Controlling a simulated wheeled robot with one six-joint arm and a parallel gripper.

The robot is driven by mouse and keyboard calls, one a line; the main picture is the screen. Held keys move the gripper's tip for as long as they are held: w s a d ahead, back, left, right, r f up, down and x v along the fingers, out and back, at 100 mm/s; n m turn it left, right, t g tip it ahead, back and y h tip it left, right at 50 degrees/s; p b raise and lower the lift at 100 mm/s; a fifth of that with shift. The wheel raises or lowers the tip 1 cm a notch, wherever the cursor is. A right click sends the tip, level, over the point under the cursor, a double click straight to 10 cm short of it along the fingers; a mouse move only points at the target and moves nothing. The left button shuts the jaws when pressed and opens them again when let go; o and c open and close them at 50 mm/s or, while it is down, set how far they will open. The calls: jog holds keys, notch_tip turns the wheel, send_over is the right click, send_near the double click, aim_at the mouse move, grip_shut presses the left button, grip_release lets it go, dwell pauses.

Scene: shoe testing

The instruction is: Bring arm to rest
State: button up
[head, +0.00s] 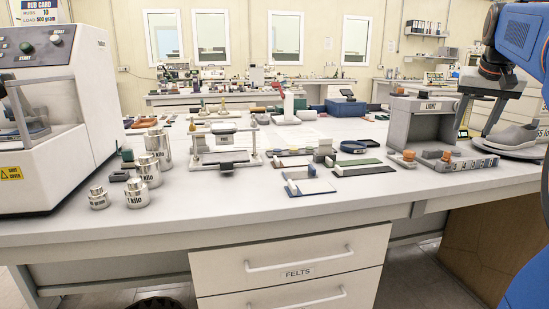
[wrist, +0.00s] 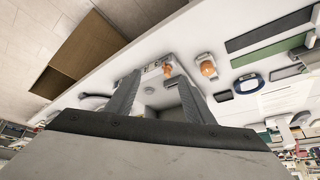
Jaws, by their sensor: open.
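My gripper (head: 481,113) is at the right of the head view, above the right part of the white bench (head: 330,203). Its two dark fingers point down and stand apart with nothing seen between them. In the wrist view my gripper (wrist: 157,86) shows both fingers spread over the bench. My blue arm comes in from the right edge.
A grey box labelled LIGHT (head: 425,118) stands just left of my gripper. Orange-topped pieces (head: 447,156) sit in front of it. Steel weights (head: 149,171) and a white machine (head: 50,110) are at the left. The bench's front strip is mostly clear.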

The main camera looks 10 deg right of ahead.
jog(key=s+a+f+n+y, duration=0.15)
jog(key=s+a+f, duration=0.25)
jog(key=a+f, duration=0.5)
jog(key=s+a+f+n, duration=0.3)
jog(key=s+a+f, duration=0.15)
jog(key=a, duration=0.75)
jog(key=s+a+f+n+y, duration=0.1)
jog(key=s+a+f, duration=0.4)
jog(key=f, duration=0.4)
jog(key=s+a+f+n, duration=0.2)
jog(key=s+a+f, duration=0.4)
jog(key=s+f, duration=0.2)
notch_tip(320, 180, down, 3)
jog(key=shift+a+r+y, duration=0.2)
jog(key=shift+y, duration=0.15)
